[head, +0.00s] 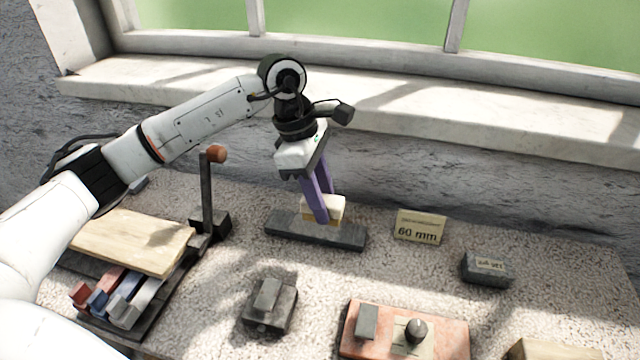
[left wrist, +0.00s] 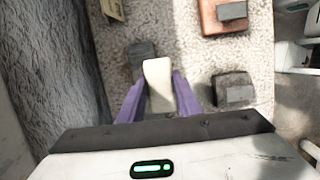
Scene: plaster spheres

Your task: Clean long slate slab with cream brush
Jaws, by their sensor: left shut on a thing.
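The long slate slab (head: 290,230) is a dark flat bar lying on the speckled bench top, near the wall. It also shows in the left wrist view (left wrist: 142,50), partly covered by the brush. The cream brush (head: 336,206) is a small cream block with a tan lower part. In the left wrist view the cream brush (left wrist: 158,85) sits between both fingers. My right gripper is not in view.
A "60 mm" card (head: 420,227) and a dark labelled block (head: 487,269) stand right of the slab. A dark block (head: 269,304) and a reddish slab (head: 405,335) lie in front. A lever post (head: 208,190) and wooden board (head: 130,240) are at left.

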